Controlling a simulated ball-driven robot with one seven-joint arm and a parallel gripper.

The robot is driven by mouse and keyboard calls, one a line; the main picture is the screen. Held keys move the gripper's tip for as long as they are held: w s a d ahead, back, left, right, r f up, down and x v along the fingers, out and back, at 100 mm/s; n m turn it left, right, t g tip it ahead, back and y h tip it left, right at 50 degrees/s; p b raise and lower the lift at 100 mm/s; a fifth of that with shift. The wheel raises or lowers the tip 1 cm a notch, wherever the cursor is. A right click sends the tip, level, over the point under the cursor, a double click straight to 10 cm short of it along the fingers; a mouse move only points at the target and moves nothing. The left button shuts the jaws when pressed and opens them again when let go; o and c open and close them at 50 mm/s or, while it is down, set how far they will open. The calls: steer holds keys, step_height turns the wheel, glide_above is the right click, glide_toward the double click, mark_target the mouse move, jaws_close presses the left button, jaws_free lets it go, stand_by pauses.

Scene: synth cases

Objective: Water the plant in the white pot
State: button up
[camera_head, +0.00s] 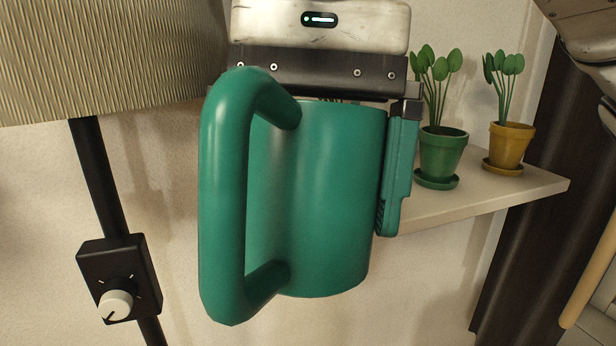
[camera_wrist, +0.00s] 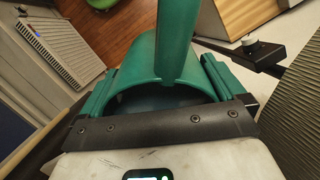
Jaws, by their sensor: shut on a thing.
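A teal-green watering vessel (camera_head: 335,200) with a thick loop handle hangs large in the middle of the head view. It looks roughly upright, and no spout shows. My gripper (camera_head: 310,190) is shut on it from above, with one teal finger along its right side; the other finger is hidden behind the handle. In the wrist view the vessel (camera_wrist: 145,75) sits between both fingers; its inside is dark, and I cannot tell if it holds water. A plant in a green pot (camera_head: 442,155) and one in a yellow pot (camera_head: 509,147) stand on a shelf. No white pot is in view.
The pale shelf (camera_head: 480,203) is at the right, behind the vessel. A lamp with a ribbed shade (camera_head: 110,55), black pole and dial box (camera_head: 120,278) stands close at the left. A radiator (camera_wrist: 62,45) and wooden floor (camera_wrist: 135,25) show in the wrist view.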

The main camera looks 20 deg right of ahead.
steer(key=shift+w+d+r+t+h, duration=0.25)
steer(key=shift+r+t+h, duration=0.15)
steer(key=shift+t, duration=0.15)
steer(key=shift+w+d+r+t+h, duration=0.1)
steer(key=shift+w+r+t+h, duration=0.15)
steer(key=shift+t+h, duration=0.25)
steer(key=shift+s, duration=0.15)
stand_by(0.4)
